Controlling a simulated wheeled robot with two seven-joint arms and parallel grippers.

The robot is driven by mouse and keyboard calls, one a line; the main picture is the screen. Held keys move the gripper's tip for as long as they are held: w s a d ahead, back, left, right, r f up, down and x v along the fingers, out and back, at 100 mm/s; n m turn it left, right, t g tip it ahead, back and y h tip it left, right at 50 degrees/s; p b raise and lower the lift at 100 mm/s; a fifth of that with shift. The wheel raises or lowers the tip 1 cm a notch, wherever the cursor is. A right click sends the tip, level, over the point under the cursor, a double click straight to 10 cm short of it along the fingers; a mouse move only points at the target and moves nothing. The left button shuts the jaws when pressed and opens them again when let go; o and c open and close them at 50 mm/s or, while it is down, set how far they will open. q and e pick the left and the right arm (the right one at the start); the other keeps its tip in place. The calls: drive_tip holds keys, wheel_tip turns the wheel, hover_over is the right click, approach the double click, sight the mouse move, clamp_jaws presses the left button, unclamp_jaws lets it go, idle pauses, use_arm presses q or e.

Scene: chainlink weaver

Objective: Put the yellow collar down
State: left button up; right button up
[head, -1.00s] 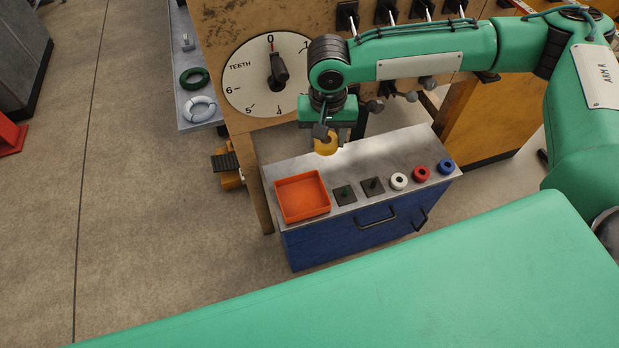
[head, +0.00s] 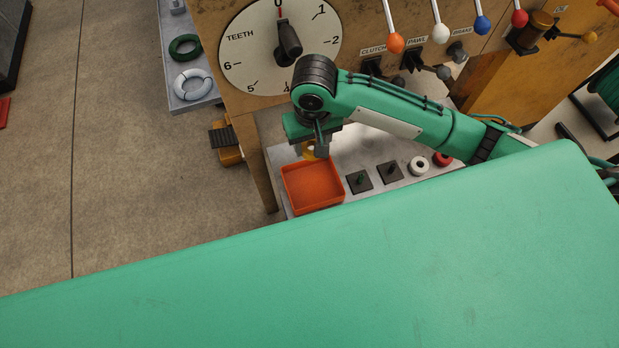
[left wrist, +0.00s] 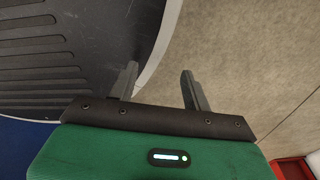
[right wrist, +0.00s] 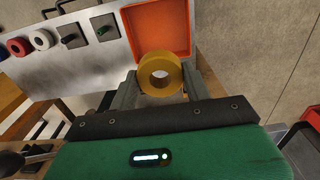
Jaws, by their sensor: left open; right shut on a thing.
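The yellow collar (right wrist: 161,73) is a thick ring held between the fingers of my right gripper (right wrist: 160,92), seen in the right wrist view. In the head view the collar (head: 309,150) shows only in part under my right gripper (head: 318,147), at the back edge of the orange tray (head: 313,187). The tray is empty where I can see into it; it also shows in the right wrist view (right wrist: 160,22), just beyond the collar. I cannot tell how high the collar is above the bench. My left gripper (left wrist: 160,85) is open and empty.
Two dark square plates with pegs (head: 359,181) (head: 389,172), a white collar (head: 419,165) and a red collar (head: 442,159) stand right of the tray on the grey bench top (head: 350,150). Behind is a wooden panel with a teeth dial (head: 262,62) and levers.

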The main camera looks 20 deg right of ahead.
drive_tip(key=f, duration=0.1)
drive_tip(key=b, duration=0.1)
hover_over(313, 187)
wheel_tip(313, 187, down, 16)
drive_tip(key=shift+w+r, duration=0.15)
wheel_tip(313, 187, down, 4)
drive_tip(key=shift+r, duration=0.1)
use_arm(q)
drive_tip(key=shift+w+d+f, duration=0.1)
drive_tip(key=shift+w+f, duration=0.1)
drive_tip(key=shift+w, duration=0.9)
drive_tip(key=shift+s, duration=0.1)
use_arm(e)
drive_tip(key=o, duration=1.1)
drive_tip(key=shift+o, duration=0.2)
